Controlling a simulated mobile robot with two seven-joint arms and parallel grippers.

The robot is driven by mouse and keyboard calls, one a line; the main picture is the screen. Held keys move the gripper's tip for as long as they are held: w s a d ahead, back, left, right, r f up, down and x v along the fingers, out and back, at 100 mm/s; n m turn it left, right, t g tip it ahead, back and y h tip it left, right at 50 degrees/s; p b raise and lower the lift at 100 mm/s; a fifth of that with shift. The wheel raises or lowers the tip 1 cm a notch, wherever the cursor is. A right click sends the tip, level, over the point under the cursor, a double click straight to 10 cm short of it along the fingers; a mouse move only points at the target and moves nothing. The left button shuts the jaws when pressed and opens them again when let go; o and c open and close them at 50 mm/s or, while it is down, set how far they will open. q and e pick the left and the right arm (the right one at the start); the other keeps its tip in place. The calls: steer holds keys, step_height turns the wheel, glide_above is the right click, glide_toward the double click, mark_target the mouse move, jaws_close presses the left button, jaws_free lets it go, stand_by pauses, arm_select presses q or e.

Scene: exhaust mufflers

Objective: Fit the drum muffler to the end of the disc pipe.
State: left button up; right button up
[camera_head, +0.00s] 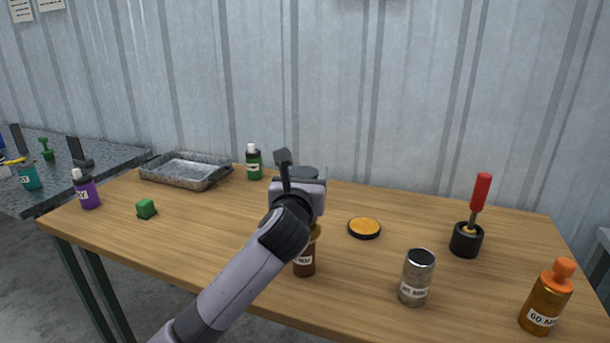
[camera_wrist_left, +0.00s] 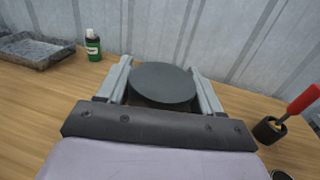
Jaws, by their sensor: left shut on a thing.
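My left gripper (camera_head: 303,182) is over the middle of the wooden table, seen from behind. In the left wrist view its two grey fingers (camera_wrist_left: 165,78) stand on either side of a dark grey, round, flat-topped piece. This piece looks like the drum muffler (camera_wrist_left: 162,84), and the gripper is shut on it. I cannot make out a disc pipe in either view. My right gripper is out of view.

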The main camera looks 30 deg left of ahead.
arm_select(q)
steer(key=shift+f, duration=0.85)
stand_by(0.4)
steer(key=o, duration=1.1)
steer(key=shift+b+v, duration=0.3)
steer(key=shift+v, duration=3.35)
